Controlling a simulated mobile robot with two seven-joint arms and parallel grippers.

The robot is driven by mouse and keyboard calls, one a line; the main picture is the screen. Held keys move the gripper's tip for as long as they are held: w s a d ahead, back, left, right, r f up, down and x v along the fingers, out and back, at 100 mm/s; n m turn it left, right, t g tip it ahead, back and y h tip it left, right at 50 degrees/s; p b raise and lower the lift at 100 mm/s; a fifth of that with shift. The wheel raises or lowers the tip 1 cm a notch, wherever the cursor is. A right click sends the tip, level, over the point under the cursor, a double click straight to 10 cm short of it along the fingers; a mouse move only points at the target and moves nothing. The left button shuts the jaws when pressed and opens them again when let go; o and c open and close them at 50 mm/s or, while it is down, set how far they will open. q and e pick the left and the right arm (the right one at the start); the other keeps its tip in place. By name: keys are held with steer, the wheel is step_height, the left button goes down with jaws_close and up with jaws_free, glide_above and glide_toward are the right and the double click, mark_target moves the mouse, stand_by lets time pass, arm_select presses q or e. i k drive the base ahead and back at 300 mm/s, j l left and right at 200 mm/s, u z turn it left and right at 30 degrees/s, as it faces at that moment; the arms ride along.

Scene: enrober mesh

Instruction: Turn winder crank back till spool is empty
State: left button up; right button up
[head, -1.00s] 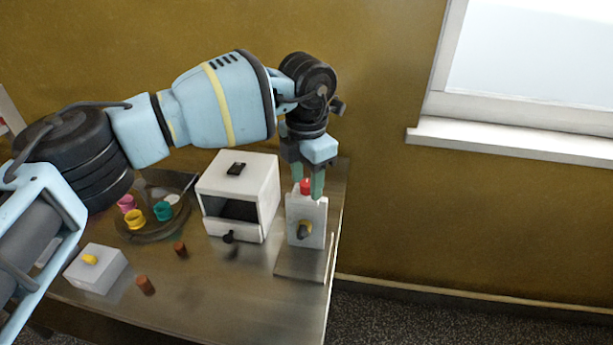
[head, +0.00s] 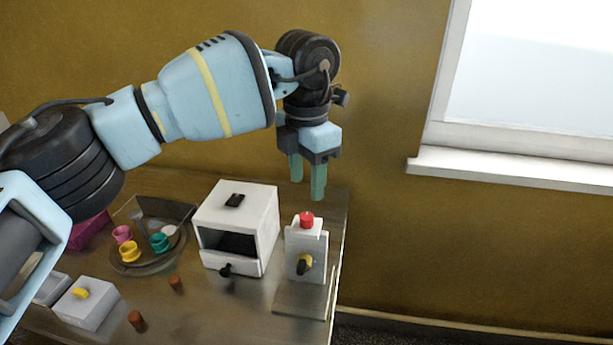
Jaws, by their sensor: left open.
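The winder looks to be the white upright stand (head: 296,243) on a metal base plate at the table's right end. A red knob (head: 306,219) sits on its top. A small yellow and dark part (head: 304,264) is on its front face; I cannot tell whether this is the spool or the crank, or whether anything is wound on it. My left gripper (head: 307,188) is open and empty, its green fingers pointing down above the red knob and apart from it. My right gripper is out of view.
A white open-fronted box (head: 266,222) stands just left of the winder. Further left are a round tray (head: 143,268) with small coloured cups, a white block with a yellow knob (head: 91,306), and two brown pegs (head: 176,283). The wall and window sill lie behind.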

mark_target(301, 267)
steer(key=k+l, duration=0.1)
steer(key=l, duration=1.15)
steer(key=k, duration=0.05)
